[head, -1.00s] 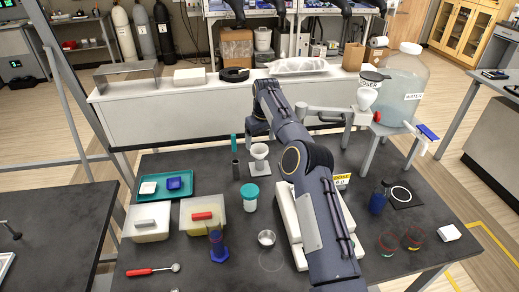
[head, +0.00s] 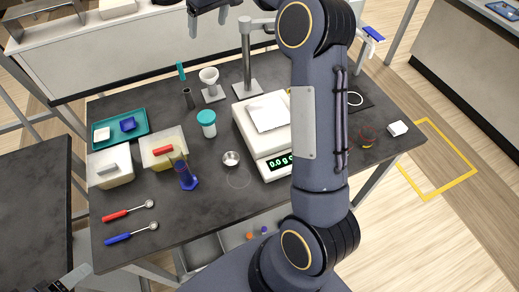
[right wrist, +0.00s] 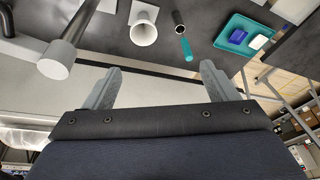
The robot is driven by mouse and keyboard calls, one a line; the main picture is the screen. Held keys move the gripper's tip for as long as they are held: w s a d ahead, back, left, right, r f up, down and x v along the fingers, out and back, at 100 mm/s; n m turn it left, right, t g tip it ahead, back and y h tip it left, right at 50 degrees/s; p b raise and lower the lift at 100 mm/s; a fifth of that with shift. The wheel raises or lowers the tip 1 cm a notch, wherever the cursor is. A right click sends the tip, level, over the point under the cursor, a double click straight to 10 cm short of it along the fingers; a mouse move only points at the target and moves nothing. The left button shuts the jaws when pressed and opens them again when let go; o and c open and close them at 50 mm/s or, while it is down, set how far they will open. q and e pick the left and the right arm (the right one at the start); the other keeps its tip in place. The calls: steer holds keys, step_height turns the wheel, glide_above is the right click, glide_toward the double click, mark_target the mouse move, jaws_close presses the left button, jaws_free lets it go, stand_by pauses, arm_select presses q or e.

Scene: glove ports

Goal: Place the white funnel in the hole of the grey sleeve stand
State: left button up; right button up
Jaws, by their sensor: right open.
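The white funnel (head: 208,76) is upright, wide mouth up, at the top of the small grey stand (head: 214,95) at the back of the dark table. The right wrist view also shows the funnel (right wrist: 144,33) and the stand's square base (right wrist: 146,10). The funnel appears seated in the stand's sleeve; its spout is hidden. My right gripper (head: 208,20) is open and empty, above and behind the funnel in the head view. Its two fingers (right wrist: 158,82) are apart, with nothing between them. A small part of my left gripper (head: 70,280) shows at the bottom left.
A grey post stand (head: 247,60) is right of the funnel; a dark tube (head: 188,98) and teal item (head: 181,70) are left. A teal-lidded jar (head: 207,122) and a scale (head: 275,160) stand in front. A teal tray (head: 118,128) lies left. The front-left table is partly clear.

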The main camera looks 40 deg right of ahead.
steer(key=s+a+r+m+t+y, duration=0.1)
steer(key=s+a, duration=0.1)
steer(key=s, duration=0.8)
steer(key=s+a+r, duration=0.1)
steer(key=s+a, duration=0.1)
steer(key=s, duration=0.8)
steer(key=s+a+f+m, duration=0.1)
steer(key=s+a+f, duration=0.1)
steer(key=s, duration=0.4)
steer(key=s+a+f+t+y, duration=0.1)
steer(key=s+a+f, duration=0.2)
steer(key=s+f, duration=0.2)
steer(key=s+a+f+m, duration=0.1)
steer(key=s+a+f, duration=0.1)
steer(key=s+f, duration=0.2)
steer(key=s, duration=0.3)
steer(key=shift+a+f+m+y, duration=0.25)
steer(key=shift+a+m+y, duration=0.05)
steer(key=shift+a+y, duration=0.1)
steer(key=shift+f, duration=0.1)
step_height(320, 180, down, 5)
steer(key=b, duration=0.5)
